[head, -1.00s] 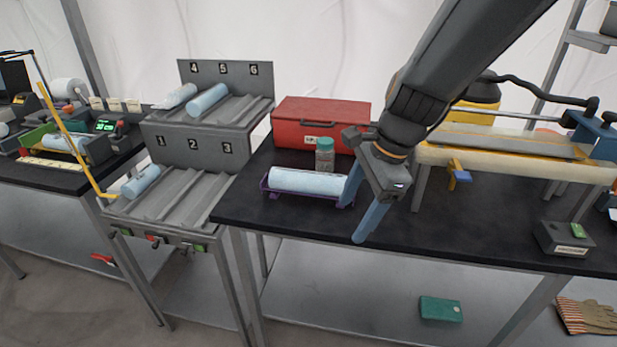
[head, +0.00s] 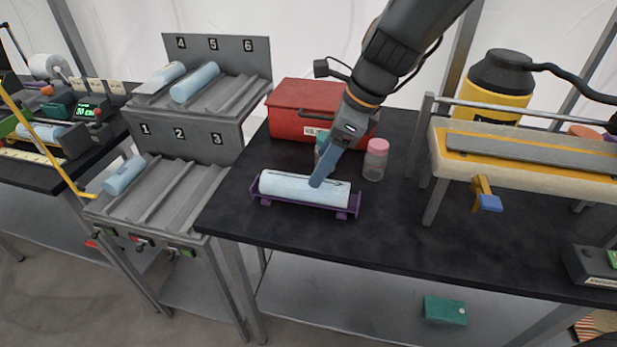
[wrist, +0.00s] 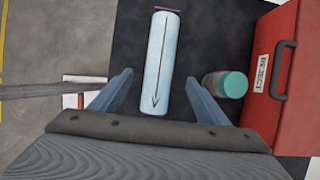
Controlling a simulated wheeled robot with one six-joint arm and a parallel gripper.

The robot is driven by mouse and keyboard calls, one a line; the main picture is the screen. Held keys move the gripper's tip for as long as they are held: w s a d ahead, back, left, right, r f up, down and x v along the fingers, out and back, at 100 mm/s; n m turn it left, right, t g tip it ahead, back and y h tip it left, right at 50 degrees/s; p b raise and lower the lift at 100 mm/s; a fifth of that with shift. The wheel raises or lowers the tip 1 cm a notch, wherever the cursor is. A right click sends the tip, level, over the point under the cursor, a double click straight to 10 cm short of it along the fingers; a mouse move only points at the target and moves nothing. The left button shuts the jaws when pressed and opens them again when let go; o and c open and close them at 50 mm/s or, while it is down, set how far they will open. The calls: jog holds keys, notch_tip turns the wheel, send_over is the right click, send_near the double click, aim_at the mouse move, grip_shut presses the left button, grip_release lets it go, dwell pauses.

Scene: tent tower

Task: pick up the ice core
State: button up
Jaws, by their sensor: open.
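A pale blue-white ice core (head: 290,187) lies on its side in a purple cradle (head: 343,212) near the front left of the black table. In the wrist view the ice core (wrist: 160,65) runs lengthwise and shows a dark arrow along its top, pointing toward my gripper. My gripper (head: 322,180) is over the right part of the core in the head view. In the wrist view my gripper (wrist: 158,95) is open, with one blue finger on each side of the core and gaps between. Most of the cradle is hidden there.
A red box (head: 303,110) marked REJECT stands behind the core. A teal-lidded jar (wrist: 226,84) sits close beside the right finger in the wrist view. A pink-lidded jar (head: 375,160) stands to the right. A numbered rack (head: 190,150) with several cores is left.

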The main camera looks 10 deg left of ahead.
aim_at(308, 179)
jog(key=x, duration=0.3)
jog(key=shift+f, duration=0.1)
jog(key=p+x, duration=0.1)
jog(key=x, duration=0.3)
jog(key=shift+a, duration=0.3)
jog(key=c, duration=1.6)
